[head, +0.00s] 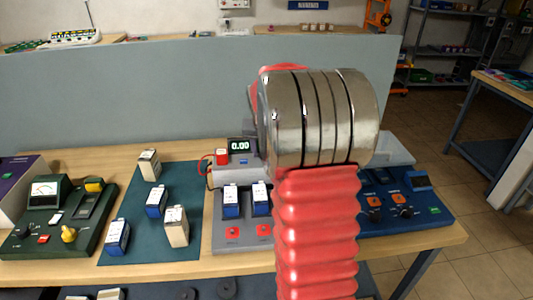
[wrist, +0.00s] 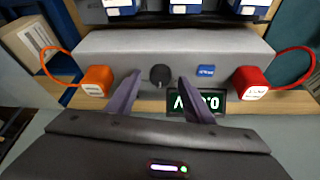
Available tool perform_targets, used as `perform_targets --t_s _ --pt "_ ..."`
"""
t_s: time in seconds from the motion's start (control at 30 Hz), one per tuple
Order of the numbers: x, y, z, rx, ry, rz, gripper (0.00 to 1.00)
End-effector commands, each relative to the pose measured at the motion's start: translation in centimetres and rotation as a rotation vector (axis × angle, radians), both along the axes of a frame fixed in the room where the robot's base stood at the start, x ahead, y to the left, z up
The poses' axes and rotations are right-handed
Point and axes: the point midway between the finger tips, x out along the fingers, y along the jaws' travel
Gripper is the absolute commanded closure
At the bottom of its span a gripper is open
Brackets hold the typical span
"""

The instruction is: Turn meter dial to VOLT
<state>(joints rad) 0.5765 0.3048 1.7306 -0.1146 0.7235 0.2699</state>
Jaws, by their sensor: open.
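The meter is a long grey box (wrist: 225,44) across the wrist view, seen upside down. Its round black dial (wrist: 160,76) is on the near face, between an orange plug (wrist: 95,80) and a small blue label (wrist: 206,71). A red plug (wrist: 250,81) is at the right end. The display (wrist: 190,102) is partly covered by a finger; in the head view the display (head: 240,145) reads 0.00. My gripper (wrist: 159,78) is open, with its two purple fingers either side of the dial and apart from it. In the head view my arm hides the gripper and dial.
Battery blocks (head: 232,198) stand in the grey station in front of the meter. More blocks (head: 157,200) stand on a green mat (head: 190,185). A dark green device (head: 60,215) is at left, a blue device (head: 405,208) at right. A grey panel (head: 130,95) rises behind.

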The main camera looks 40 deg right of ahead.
Motion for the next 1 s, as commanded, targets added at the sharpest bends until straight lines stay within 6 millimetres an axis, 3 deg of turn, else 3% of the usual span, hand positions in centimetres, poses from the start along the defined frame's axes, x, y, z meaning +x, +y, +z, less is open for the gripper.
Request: perform_targets --t_s 0.6,0.8,1.0 --pt "-2.9 2.7 9.6 -0.003 -0.003 0.0 0.53" --pt "-3.5 3.3 11.2 -0.001 0.0 0.0 0.53" --pt "-3.5 3.3 11.4 -0.001 0.001 0.0 0.53"
